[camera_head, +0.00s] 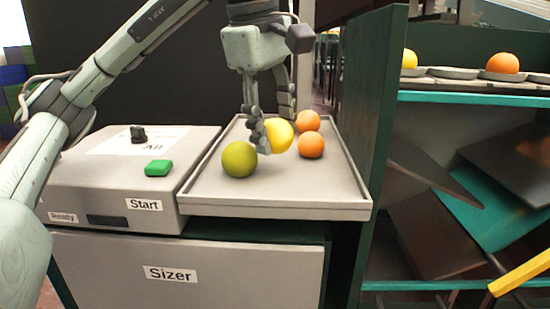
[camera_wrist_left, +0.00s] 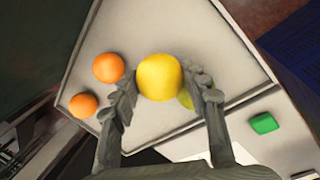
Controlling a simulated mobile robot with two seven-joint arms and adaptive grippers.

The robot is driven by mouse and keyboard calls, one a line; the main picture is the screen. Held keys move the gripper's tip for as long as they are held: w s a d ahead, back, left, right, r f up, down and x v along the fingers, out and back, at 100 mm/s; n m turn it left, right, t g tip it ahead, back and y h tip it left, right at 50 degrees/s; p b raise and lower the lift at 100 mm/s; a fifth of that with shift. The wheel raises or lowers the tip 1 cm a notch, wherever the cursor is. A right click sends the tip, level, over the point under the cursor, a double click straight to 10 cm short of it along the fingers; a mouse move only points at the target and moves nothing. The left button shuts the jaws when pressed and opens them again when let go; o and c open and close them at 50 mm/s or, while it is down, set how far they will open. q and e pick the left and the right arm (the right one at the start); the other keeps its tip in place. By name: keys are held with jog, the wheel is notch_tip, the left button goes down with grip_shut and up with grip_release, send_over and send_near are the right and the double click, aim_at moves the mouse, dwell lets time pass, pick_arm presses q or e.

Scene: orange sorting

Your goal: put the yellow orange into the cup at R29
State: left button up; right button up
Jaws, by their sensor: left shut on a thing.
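The yellow orange (camera_head: 279,135) is at the tray in the head view, between the fingers of my left gripper (camera_head: 271,128). My left gripper is shut on it; the fingers also show on both sides of the fruit in the left wrist view (camera_wrist_left: 165,105). The yellow orange (camera_wrist_left: 160,77) fills the gap there. I cannot tell whether it touches the tray. On the right shelf are several shallow cups (camera_head: 453,73); a yellow fruit (camera_head: 409,59) and an orange one (camera_head: 502,63) sit there. No R29 label is readable. My right gripper is not in view.
The tray (camera_head: 275,205) also holds a green fruit (camera_head: 239,159) and two oranges (camera_head: 311,145) close to the gripper. The sizer box with a green button (camera_head: 158,168) stands left. A dark green panel (camera_head: 368,115) rises between tray and shelf.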

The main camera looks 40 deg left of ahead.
aim_at(275, 151)
pick_arm(q)
jog(key=shift+s+x, duration=0.25)
jog(key=shift+x, duration=0.7)
jog(key=shift+s+x, duration=0.2)
jog(key=shift+x, duration=0.75)
jog(key=shift+f, duration=0.25)
jog(key=o, duration=1.2)
jog(key=shift+r, duration=0.1)
